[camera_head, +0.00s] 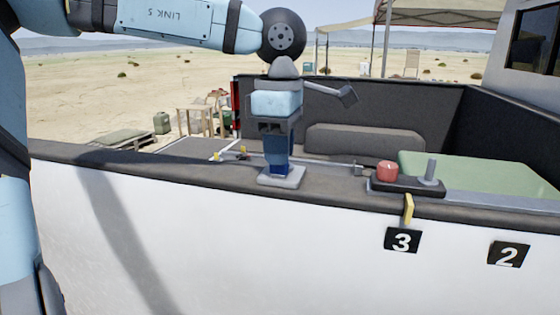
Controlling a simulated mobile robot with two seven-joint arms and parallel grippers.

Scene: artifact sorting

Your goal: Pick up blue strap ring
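My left gripper (277,131) points straight down near the middle of the head view, at the near edge of the truck bed. Right below it is a dark blue upright piece (277,158), which may be the blue strap ring; no ring opening shows. It stands on a light grey square base (282,177) on the dark ledge. The gripper's fingers overlap the top of the blue piece in this view. I cannot tell whether they touch it or are shut on it. My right gripper is not in view.
A dark holder (405,186) with a red cylinder (387,171) and a grey cylinder (431,171) stands to the right on the ledge (330,186). A yellow tag (408,209) and number plates 3 (402,240) and 2 (508,254) are on the white side. A green surface (480,175) lies behind.

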